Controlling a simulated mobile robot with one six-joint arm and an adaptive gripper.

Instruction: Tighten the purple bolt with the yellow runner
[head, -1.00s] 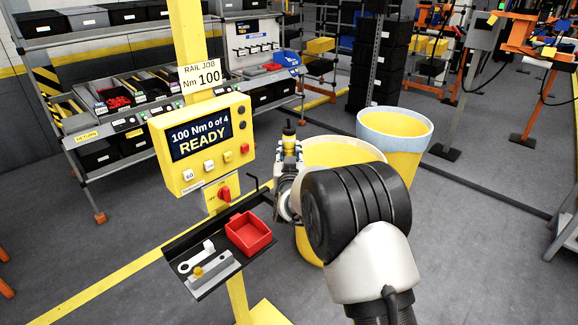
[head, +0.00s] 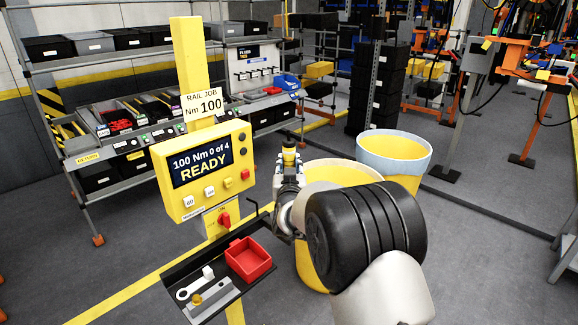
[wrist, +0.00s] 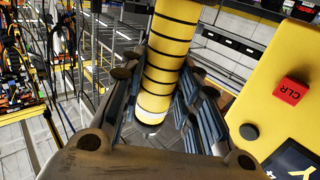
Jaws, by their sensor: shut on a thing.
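My gripper (head: 289,168) is at the middle of the head view, beside the yellow control panel. It is shut on the yellow runner (wrist: 168,62), a yellow cylinder with dark rings that stands between the two fingers in the wrist view. The control panel (head: 180,205) shows "100 Nm 0 of 4 READY". I cannot make out a purple bolt in either view.
A black tray (head: 217,259) below the panel holds a red bin (head: 249,259) and a grey tool. Two yellow bins (head: 312,262) (head: 394,145) stand behind my arm. A shelf rack (head: 60,57) is at the back left.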

